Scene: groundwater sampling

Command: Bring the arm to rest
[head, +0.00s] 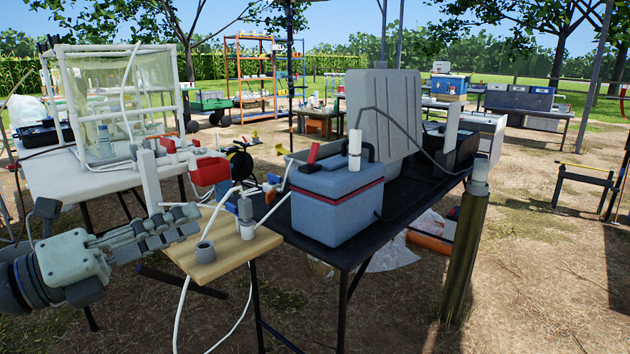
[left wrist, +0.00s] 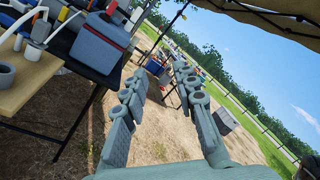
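My left gripper (head: 192,218) comes in from the lower left in the head view, its fingers pointing right towards the wooden board (head: 256,243). In the left wrist view my left gripper (left wrist: 160,76) has its two fingers apart, with nothing between them. Bare ground and distant tables show through the gap. The fingers appear apart from the table and everything on it, though the head view sees them edge-on near the board's left corner. My right gripper is in neither view.
A black table (head: 404,210) carries a blue-grey cooler (head: 337,204). A grey cup (head: 205,252) stands on the board. White tubing (head: 180,316) hangs below it. The ground at the lower right is clear.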

